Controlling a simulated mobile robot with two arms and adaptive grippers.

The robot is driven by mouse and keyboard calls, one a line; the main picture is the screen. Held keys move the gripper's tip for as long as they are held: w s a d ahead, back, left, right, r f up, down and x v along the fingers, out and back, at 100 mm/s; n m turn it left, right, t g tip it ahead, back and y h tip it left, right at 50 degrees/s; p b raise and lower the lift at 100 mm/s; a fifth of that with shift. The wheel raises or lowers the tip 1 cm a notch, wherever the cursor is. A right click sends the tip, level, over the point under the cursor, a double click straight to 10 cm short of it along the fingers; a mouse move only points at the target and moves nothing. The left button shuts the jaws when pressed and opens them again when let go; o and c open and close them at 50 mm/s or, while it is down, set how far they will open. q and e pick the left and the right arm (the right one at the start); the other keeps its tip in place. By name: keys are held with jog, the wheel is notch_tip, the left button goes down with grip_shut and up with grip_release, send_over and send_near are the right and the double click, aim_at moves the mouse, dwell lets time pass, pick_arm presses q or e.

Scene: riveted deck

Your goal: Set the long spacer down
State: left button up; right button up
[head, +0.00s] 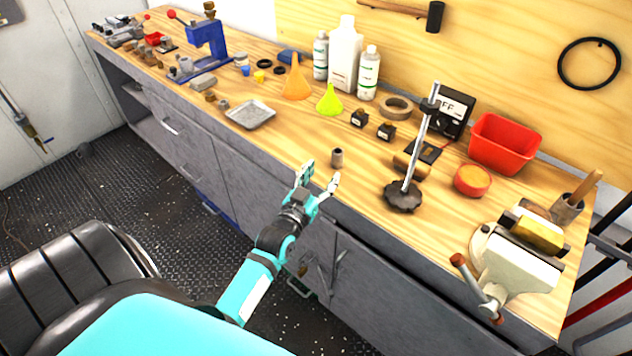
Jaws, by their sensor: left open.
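A small dark brownish cylinder, which looks like the long spacer (337,158), stands upright on the wooden workbench (300,135) near its front edge. My left gripper (321,179) is open, just in front of the cylinder at the bench's front edge. The cylinder shows just beyond the gap between the fingertips; I cannot tell whether a finger touches it. Nothing shows held between the fingers. My right gripper is not in view.
A metal stand (404,192) with an upright rod is to the right of the cylinder. A vise (512,270) sits at the right end. A metal tray (250,114), an orange funnel (296,82) and a green funnel (330,101) are to the left. Bare wood surrounds the cylinder.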

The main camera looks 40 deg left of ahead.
pick_arm(q)
jog(key=shift+s+d, duration=0.15)
jog(key=shift+s, duration=0.6)
jog(key=shift+s+d, duration=0.15)
jog(key=shift+s, duration=0.6)
